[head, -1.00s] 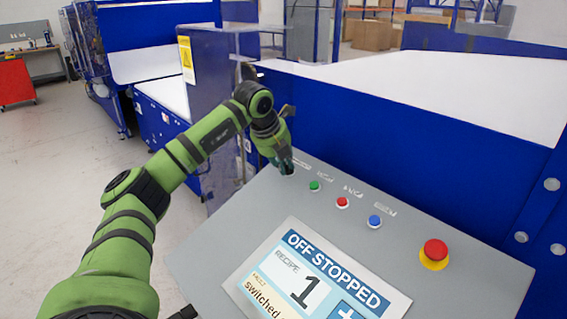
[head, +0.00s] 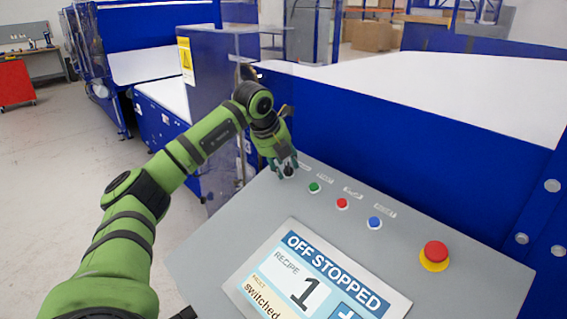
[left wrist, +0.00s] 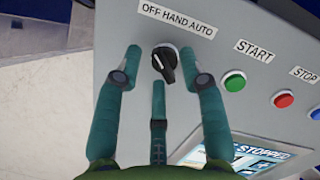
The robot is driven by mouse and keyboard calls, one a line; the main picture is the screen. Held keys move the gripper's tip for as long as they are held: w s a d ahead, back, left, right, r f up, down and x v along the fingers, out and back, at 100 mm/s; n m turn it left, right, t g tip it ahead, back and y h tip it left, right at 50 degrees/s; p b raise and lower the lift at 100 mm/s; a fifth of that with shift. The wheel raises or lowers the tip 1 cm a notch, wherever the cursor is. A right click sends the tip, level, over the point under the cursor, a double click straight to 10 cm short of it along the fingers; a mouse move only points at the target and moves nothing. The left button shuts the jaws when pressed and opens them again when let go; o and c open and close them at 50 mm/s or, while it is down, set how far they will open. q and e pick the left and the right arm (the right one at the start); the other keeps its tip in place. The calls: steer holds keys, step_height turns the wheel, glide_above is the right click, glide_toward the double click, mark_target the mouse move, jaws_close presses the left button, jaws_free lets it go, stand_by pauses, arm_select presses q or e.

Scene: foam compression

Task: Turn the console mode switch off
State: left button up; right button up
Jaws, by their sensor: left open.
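The console mode switch is a black rotary knob (left wrist: 164,63) under the label "OFF HAND AUTO" in the left wrist view. Its pointer leans to the upper left, toward the OFF side. It also shows small at the console's upper left in the head view (head: 288,171). My left gripper (left wrist: 165,75) is open, with its teal fingers on both sides of the knob and a third finger below; I cannot tell whether any touches. In the head view my left gripper (head: 285,166) is at the knob. The console screen (head: 318,275) reads "OFF STOPPED". My right gripper is not in view.
A green button (head: 314,187), a red button (head: 342,203), a blue button (head: 375,222) and a red emergency stop (head: 435,253) on a yellow base line the grey console (head: 215,260). A blue machine wall (head: 400,150) rises behind it.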

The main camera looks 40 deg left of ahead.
arm_select(q)
steer(key=v, duration=1.2)
